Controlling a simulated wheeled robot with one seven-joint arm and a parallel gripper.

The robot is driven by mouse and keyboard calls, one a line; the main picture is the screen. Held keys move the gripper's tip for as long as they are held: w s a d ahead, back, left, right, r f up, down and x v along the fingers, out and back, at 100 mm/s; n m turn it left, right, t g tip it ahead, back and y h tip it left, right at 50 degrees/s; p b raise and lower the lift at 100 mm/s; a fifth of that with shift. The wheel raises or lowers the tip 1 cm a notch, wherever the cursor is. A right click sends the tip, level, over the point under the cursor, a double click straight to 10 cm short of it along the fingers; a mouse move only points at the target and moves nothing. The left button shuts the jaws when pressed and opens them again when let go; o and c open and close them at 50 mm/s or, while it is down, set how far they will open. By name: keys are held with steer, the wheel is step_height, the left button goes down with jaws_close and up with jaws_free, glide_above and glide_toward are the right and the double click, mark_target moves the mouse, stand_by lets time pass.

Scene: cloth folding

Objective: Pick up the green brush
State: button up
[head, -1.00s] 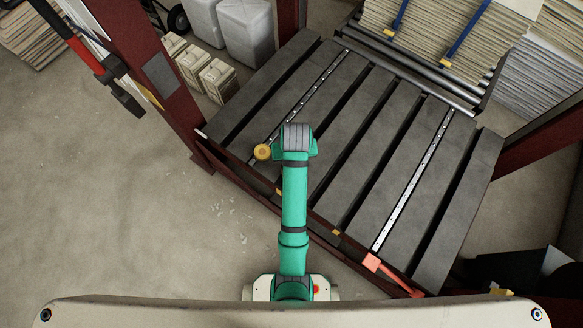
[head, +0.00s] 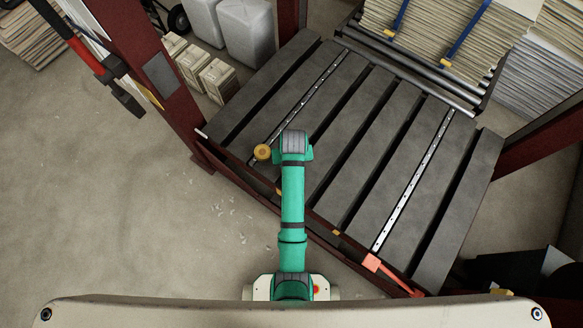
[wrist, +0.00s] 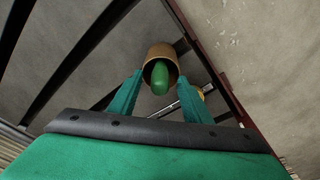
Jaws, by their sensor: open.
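A rounded green piece, which looks like the end of the green brush (wrist: 160,78), shows in the wrist view. It sits in the mouth of a tan cylindrical holder (wrist: 158,52); the rest of it is hidden. My gripper (wrist: 159,84) is open, with its two green fingers to the left and right of the green piece in the picture. I see no contact, and the gap in depth is unclear. In the head view my green arm reaches over the slatted platform, and its wrist hides the fingers; I cannot make out the brush there.
The dark slatted platform (head: 345,149) has gaps and two metal rails. A round yellow-brown item (head: 262,152) is just left of my wrist. Dark red posts (head: 160,75) stand at the platform's sides. Pale canisters (head: 217,78) and stacked sheets (head: 430,28) lie beyond.

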steer(key=shift+w+f, duration=0.1)
steer(key=shift+f, duration=0.55)
jaws_close()
steer(key=shift+r, duration=0.1)
